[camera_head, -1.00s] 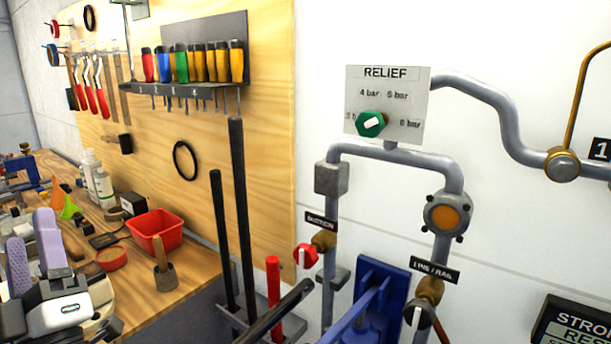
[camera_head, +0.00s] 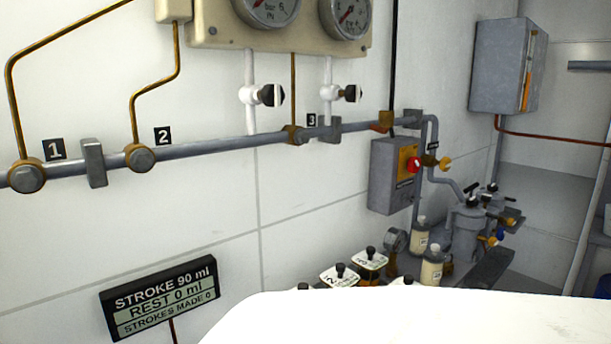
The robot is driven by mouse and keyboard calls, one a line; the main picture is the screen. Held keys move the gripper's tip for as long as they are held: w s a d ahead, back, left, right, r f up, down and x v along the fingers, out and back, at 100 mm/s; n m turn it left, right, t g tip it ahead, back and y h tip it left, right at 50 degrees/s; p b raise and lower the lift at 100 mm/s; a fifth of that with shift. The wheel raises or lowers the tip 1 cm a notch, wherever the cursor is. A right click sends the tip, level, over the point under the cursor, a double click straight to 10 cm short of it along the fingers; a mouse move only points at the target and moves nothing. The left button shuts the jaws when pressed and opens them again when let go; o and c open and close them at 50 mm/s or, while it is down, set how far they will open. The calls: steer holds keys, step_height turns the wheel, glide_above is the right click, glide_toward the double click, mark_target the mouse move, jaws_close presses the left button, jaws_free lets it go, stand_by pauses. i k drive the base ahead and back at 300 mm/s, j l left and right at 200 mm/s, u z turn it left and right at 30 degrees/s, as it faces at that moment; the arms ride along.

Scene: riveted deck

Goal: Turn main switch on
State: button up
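A grey box (camera_head: 388,190) on the white wall, right of centre, carries a yellow plate (camera_head: 404,157) with a red knob (camera_head: 414,165). It looks like the main switch, but its label is too small to read. I cannot tell which way the knob is set. My gripper is not in view. A large smooth white surface, apparently part of my own body, fills the lower middle and right and hides what lies below the box.
A grey pipe (camera_head: 220,147) runs along the wall under two gauges (camera_head: 350,15). A display (camera_head: 160,298) reads stroke 90 ml, rest 0 ml. Bottles (camera_head: 432,268) and a grey canister (camera_head: 468,228) stand right of the box. A grey cabinet (camera_head: 505,65) hangs at the far right.

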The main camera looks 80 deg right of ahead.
mark_target(414, 163)
steer(key=k+z, duration=0.1)
steer(key=k, duration=0.5)
steer(key=z, duration=2.5)
